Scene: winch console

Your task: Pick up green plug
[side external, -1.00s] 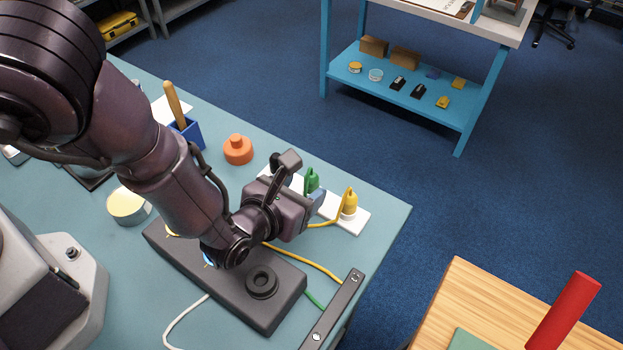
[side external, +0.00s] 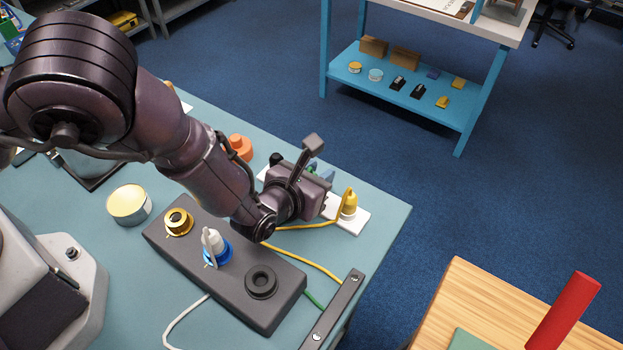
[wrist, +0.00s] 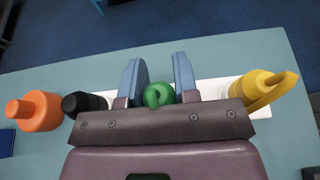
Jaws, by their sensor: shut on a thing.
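The green plug (wrist: 159,97) stands on a white strip (wrist: 215,88), between the black plug (wrist: 82,103) and the yellow plug (wrist: 262,91). My gripper (wrist: 160,78) has its blue fingers on both sides of the green plug and is shut on it. In the side view my gripper (side external: 324,179) hides most of the green plug (side external: 312,169); only a sliver of green shows. I cannot tell whether the plug is off the strip.
The dark grey console (side external: 235,290) has a gold ring socket (side external: 178,221), a white plug (side external: 212,241) in a blue ring and an empty black socket (side external: 261,281). An orange bottle-shaped object (wrist: 34,110) stands left of the strip. Cables run across the table.

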